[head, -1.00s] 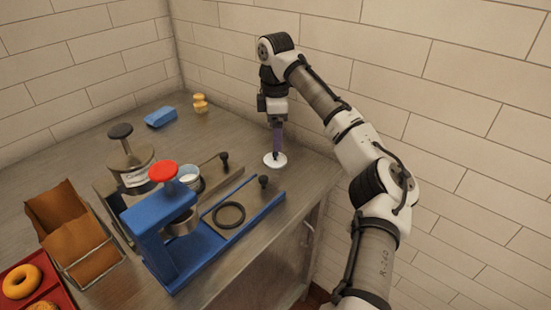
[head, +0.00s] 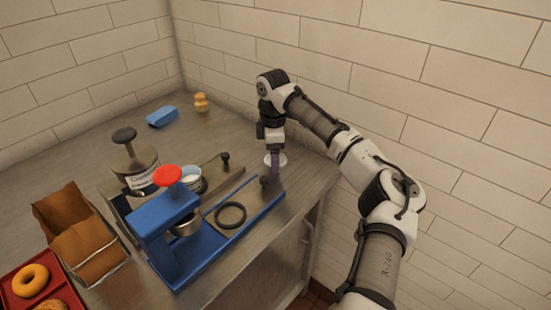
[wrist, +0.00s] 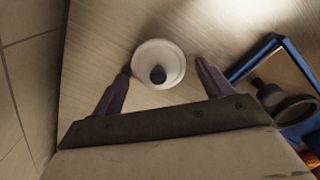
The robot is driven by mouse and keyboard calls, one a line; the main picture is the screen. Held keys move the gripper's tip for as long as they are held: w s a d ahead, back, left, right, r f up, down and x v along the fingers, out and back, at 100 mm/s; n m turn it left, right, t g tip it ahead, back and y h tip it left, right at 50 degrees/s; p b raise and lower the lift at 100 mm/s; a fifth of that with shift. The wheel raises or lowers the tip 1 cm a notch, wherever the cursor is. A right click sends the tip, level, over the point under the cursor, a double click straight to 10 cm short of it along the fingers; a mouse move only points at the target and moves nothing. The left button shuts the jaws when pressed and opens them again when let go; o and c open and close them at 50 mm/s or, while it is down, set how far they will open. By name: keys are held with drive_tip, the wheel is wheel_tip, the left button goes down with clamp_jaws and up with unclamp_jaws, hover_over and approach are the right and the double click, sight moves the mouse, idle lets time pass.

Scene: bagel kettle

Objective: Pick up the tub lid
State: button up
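The tub lid (wrist: 146,79), a round white disc with a dark knob in its middle, lies on the metal counter. In the head view the lid (head: 267,161) is partly hidden behind my fingers. My gripper (head: 276,176) points down over the counter's right part. In the wrist view my gripper (wrist: 164,68) is open, its two purple fingers spread wide. The lid shows between and just beyond the fingertips, with nothing held. I cannot tell whether a finger touches it. An open tub (head: 188,179) with white contents stands to the left.
A blue press (head: 160,220) with a red knob (head: 167,174) and a black-knobbed lever stands near the lid. A black ring (head: 231,215) lies on its base. A labelled canister (head: 139,178), a paper bag (head: 70,220) and a red bagel tray (head: 15,300) are farther left. The wall is close behind.

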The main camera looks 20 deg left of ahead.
drive_tip(key=c, duration=0.8)
drive_tip(key=shift+o, duration=0.2)
drive_tip(key=shift+r, duration=0.15)
